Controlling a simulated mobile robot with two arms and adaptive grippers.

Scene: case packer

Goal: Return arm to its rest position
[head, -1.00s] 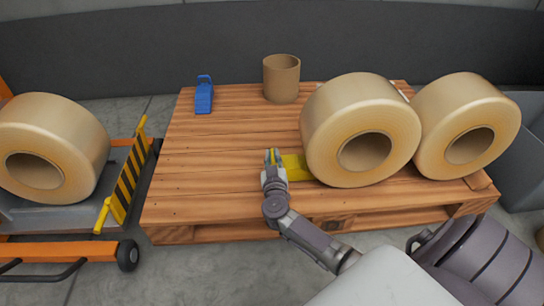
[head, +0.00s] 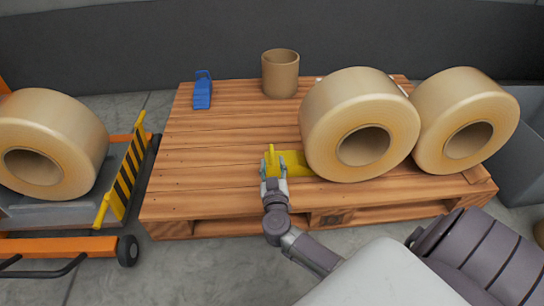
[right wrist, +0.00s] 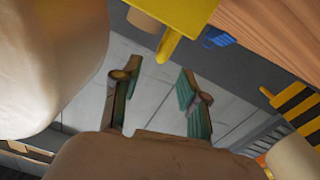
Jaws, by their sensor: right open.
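My right gripper (head: 274,171) is open and empty at the front middle of the wooden pallet, by the handle of a yellow wedge (head: 292,160). The wedge lies against the left side of a large tan tape roll (head: 330,105). In the right wrist view, the open fingers (right wrist: 158,86) have nothing between them, and the yellow wedge (right wrist: 190,14) with its handle is just beyond the fingertips. I cannot tell whether a finger touches the handle. My left gripper is not in view.
The pallet (head: 215,150) also holds a second tan roll (head: 450,100), a brown cardboard core (head: 280,76) and a blue wedge (head: 202,92). An orange cart (head: 60,247) carries another roll (head: 65,125) at left. The pallet's left middle is clear.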

